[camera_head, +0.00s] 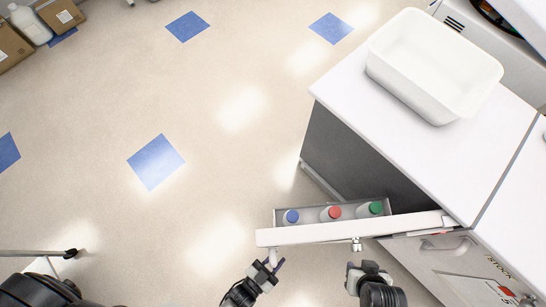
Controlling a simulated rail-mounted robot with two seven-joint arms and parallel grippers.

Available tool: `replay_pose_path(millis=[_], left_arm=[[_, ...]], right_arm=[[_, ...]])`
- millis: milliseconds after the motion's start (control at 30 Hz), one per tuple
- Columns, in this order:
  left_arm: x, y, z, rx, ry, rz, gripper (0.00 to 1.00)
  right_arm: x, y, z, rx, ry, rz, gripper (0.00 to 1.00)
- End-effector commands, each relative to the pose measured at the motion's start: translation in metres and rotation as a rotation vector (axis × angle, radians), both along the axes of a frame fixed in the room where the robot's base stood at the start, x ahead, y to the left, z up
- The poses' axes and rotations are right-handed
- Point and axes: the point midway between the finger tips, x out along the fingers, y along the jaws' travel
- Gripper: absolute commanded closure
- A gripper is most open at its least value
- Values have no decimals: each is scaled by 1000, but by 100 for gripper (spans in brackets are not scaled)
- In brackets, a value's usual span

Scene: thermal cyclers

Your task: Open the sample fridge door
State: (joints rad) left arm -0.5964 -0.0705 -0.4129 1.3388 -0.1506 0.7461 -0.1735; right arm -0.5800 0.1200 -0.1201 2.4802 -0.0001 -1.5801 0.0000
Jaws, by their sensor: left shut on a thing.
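The sample fridge door (330,235) stands swung out from the white-topped cabinet, its free end at the left and its other end near the cabinet's front corner. A rack (311,214) on its inner side holds bottles with a blue cap (291,216), a red cap (332,212) and a green cap (375,208). My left gripper (274,263) is shut on the door handle (273,254) near the free end; the fingers partly hide it. My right gripper (358,266) is just below the door's outer face; its finger opening is unclear.
A white tub (432,65) sits on the counter (345,80). Cardboard boxes (60,14) and a white jug (29,25) are at the top left. A grey front panel with another handle (446,244) is at the lower right. The floor left of the door is clear.

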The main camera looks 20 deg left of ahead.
Motion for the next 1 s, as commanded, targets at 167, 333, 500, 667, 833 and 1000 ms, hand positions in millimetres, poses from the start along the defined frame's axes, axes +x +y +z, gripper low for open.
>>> replay_pose_path(millis=[167,333,500,667,833,1000], left_arm=[[-14,-8,-1,-1,4,-13,100],[-18,-11,-1,-1,3,-18,100],[-18,-11,-1,-1,4,-19,100],[-18,-11,-1,-1,4,-19,100],[-18,-11,-1,0,3,-19,63],[-18,-12,-1,0,2,-19,49]], right_arm=[[0,0,0,1,0,-1,57],[0,1,0,2,0,-2,57],[0,0,0,2,0,-2,57],[0,0,0,1,1,-1,57],[0,0,0,1,1,-1,57],[0,0,0,1,1,0,57]])
